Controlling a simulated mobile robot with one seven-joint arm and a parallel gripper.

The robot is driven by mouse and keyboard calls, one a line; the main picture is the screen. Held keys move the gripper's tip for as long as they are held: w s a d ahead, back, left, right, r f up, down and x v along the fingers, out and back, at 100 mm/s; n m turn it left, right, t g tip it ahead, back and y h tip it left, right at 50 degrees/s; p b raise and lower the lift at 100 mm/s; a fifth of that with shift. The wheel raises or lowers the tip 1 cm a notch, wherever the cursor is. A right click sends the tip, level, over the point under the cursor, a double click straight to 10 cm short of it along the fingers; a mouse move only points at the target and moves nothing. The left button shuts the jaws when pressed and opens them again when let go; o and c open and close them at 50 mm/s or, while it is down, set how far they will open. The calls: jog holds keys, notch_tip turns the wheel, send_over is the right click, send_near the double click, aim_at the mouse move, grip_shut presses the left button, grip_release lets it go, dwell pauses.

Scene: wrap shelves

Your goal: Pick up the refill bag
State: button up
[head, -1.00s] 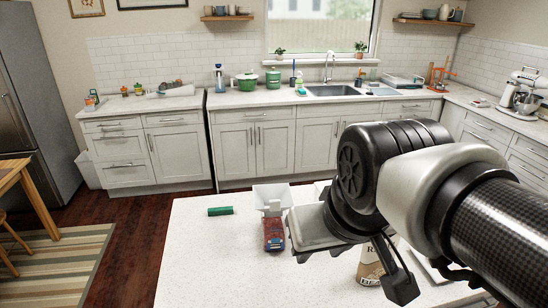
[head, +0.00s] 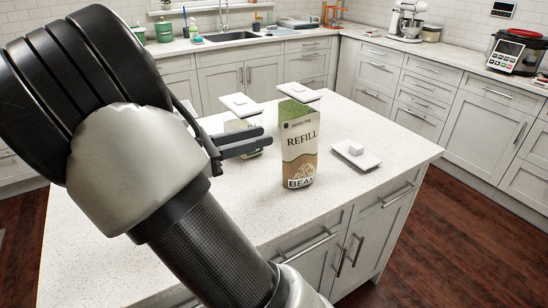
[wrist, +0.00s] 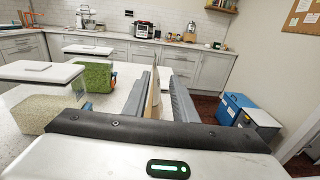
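The refill bag (head: 299,155), tan and white with a green top and "REFILL" and "BEANS"-like lettering, stands upright on the white island (head: 385,190). My gripper (head: 265,143) is just left of the bag at about mid-height, its fingers pointing at it. In the wrist view the gripper (wrist: 160,95) is open, with the fingers apart. The bag shows there edge-on as a narrow brown panel (wrist: 154,98) in line with the gap between the fingers. I cannot tell whether its near edge is inside the gap; no grip on it shows.
A lidded container (head: 240,104) stands behind my gripper. Lidded containers of beige (wrist: 42,110) and green (wrist: 88,76) contents stand left in the wrist view.

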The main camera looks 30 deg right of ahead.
jog(key=b, duration=0.2)
send_near(314, 122)
jog(key=d, duration=0.4)
jog(key=shift+s+r, duration=0.25)
jog(key=shift+r, duration=0.05)
jog(key=shift+w+d+r+b, duration=0.1)
jog(key=shift+d+b, duration=0.4)
jog(key=shift+d, duration=1.05)
jog(key=shift+w+d+r+b, duration=0.15)
jog(key=shift+d+b, duration=0.3)
jog(key=shift+d, duration=1.15)
jog(key=shift+f, duration=0.1)
jog(key=shift+c, duration=0.3)
grip_shut()
